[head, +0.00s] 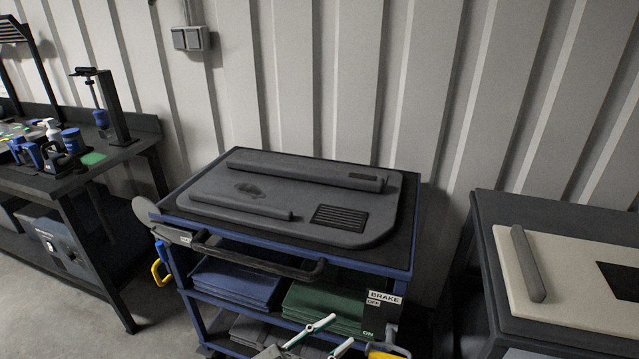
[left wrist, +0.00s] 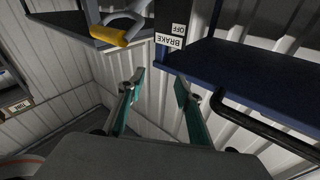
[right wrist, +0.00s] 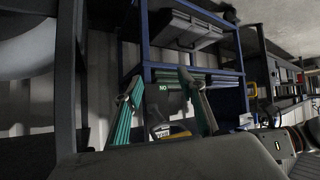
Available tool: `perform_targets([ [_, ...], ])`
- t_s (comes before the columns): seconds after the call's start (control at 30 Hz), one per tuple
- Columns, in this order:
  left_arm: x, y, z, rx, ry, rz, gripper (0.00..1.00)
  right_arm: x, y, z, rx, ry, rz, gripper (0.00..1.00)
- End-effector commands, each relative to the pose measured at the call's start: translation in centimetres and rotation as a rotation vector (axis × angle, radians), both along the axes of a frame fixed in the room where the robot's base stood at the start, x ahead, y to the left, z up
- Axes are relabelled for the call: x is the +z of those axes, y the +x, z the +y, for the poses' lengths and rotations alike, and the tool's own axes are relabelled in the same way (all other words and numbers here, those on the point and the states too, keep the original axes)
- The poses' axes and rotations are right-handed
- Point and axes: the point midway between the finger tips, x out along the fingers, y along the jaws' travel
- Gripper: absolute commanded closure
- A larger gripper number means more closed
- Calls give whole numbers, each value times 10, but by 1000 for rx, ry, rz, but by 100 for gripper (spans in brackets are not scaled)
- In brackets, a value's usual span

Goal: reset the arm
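My left gripper (head: 325,338) is at the bottom of the head view, in front of the cart's lower shelves. In the left wrist view its two green-faced fingers (left wrist: 160,85) stand apart with nothing between them. My right gripper (right wrist: 163,88) shows in the right wrist view, its fingers also apart and empty, with the cart beyond them. I cannot make out the right gripper in the head view.
A blue cart (head: 290,237) carries a dark panel (head: 225,187) with rods on it. A yellow brake handle (left wrist: 107,36) is near my left gripper. A workbench (head: 60,185) stands left, and a pale panel (head: 575,270) lies on a stand at right.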

Motion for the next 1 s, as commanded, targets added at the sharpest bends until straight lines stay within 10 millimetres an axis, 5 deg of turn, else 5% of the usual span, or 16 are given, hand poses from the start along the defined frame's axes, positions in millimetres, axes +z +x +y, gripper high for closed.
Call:
perform_targets([
  [0.27,-64,-25,87,402,97,247,66,0,0,1,0,2,1,60],
  [0.6,-150,-121,208,673,350,578,66,0,0,1,0,1,0,60],
  [0.83,-163,-146,231,703,409,643,66,0,0,0,1,1,0,60],
  [0.9,-163,-146,231,703,410,642,72,0,0,0,1,0,0,72],
  [1.0,-163,-145,231,703,410,642,72,0,0,0,1,-1,0,72],
])
